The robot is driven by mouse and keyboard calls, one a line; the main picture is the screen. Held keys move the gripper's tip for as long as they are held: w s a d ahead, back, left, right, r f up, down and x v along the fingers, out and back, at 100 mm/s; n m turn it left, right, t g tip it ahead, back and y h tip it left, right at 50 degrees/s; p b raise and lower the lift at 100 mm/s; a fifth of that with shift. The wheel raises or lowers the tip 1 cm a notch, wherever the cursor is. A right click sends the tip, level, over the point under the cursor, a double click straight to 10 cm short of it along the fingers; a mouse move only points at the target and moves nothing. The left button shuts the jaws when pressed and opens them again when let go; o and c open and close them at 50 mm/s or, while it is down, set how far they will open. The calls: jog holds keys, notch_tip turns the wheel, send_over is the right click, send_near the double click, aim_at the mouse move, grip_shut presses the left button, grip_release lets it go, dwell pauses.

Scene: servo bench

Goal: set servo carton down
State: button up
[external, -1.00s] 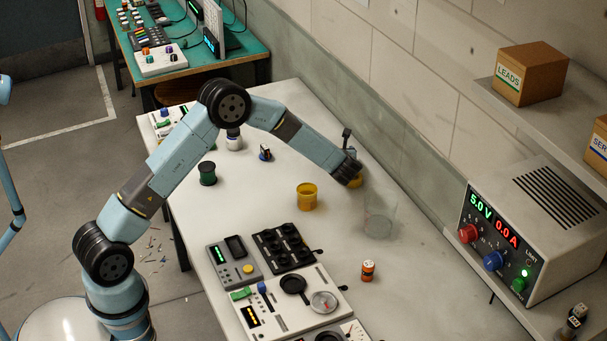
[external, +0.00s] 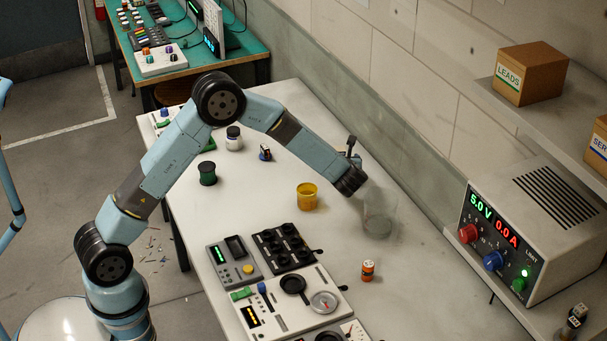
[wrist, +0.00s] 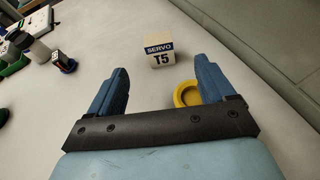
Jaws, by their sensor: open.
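The servo carton (wrist: 160,56) is a small white box with a blue band, lettered SERVO T5. In the wrist view it stands upright on the pale bench, a little beyond my fingertips and between their lines. My gripper (wrist: 162,72) is open with two blue fingers, and nothing is between them. The carton looks apart from both fingers. In the external view, the carton and my fingers cannot be made out around my dark wrist end.
A yellow ring-shaped thing (wrist: 187,95) lies by the right finger. A yellow cup (external: 307,197), orange-banded cylinder (external: 368,270) and control panels (external: 290,290) occupy the front bench. A see-through blurred patch (external: 378,225) is right of my wrist. The power supply (external: 540,235) stands right.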

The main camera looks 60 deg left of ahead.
jog(key=d+r+m+t+h, duration=0.35)
jog(key=r+m, duration=0.25)
jog(key=r, duration=0.3)
jog(key=d+r+m+t+h, duration=0.2)
jog(key=d+r+m+t, duration=0.2)
jog(key=r+m, duration=0.3)
jog(key=s+d+r+m+h, duration=0.7)
jog(key=s+d+r+m, duration=0.2)
jog(key=s+r+m, duration=0.45)
jog(key=s+d+f+m+g+h, duration=0.1)
jog(key=s+d+m+g+h, duration=0.1)
jog(key=s+m, duration=1.25)
jog(key=s+a+f+m+g, duration=0.1)
jog(key=s+f+m, duration=0.1)
jog(key=s, duration=0.6)
jog(key=s+a+f+m+g+y, duration=0.1)
jog(key=s+a+f+m+g, duration=0.1)
jog(key=s, duration=0.7)
jog(key=s+a+f+m+g+y, duration=0.1)
jog(key=s+f+m+g, duration=0.1)
jog(key=s, duration=0.6)
jog(key=shift+s+a+f+m, duration=0.15)
jog(key=shift+s+f+m, duration=0.35)
jog(key=shift+m, duration=0.6)
